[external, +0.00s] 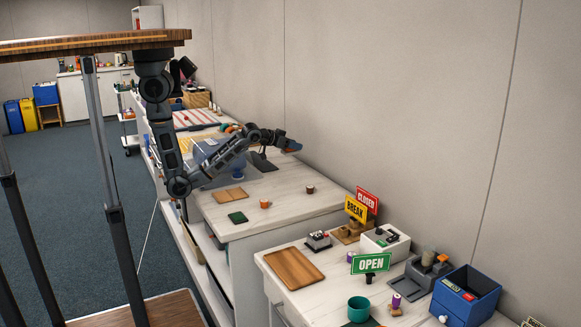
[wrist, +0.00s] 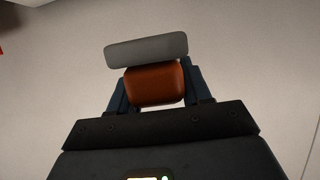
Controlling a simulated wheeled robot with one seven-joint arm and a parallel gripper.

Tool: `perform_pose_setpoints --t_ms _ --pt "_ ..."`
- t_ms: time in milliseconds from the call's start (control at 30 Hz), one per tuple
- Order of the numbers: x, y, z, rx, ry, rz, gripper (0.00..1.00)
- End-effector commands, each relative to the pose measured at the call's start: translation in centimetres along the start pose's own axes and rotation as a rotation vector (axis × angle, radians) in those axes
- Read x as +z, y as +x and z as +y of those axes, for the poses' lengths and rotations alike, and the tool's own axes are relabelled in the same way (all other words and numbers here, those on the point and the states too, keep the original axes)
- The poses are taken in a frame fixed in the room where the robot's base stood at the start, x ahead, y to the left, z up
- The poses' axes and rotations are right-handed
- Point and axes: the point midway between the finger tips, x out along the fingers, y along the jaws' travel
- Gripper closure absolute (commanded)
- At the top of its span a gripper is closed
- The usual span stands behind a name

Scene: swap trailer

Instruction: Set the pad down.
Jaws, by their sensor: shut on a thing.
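My gripper (external: 290,146) is raised above the far counter, close to the wall, at the end of the outstretched arm. In the wrist view, its two dark blue fingers (wrist: 155,90) are shut on the pad (wrist: 155,84) from both sides. The pad shows as an orange-brown block with a grey slab (wrist: 147,50) at its far end. In the external view the pad is too small to make out clearly.
The nearer counter holds a wooden tray (external: 293,268), signs and a blue box (external: 465,297).

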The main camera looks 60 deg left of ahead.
Motion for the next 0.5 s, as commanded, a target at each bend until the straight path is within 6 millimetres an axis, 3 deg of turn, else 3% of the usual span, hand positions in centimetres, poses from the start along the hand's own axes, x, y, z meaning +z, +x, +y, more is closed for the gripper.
perform_pose_setpoints --t_ms 167,500 --pt "0.3 1.3 -1.8 -0.006 -0.001 -0.005 0.86" --pt "2.8 6.1 -7.8 -0.005 -0.002 -0.002 0.86"
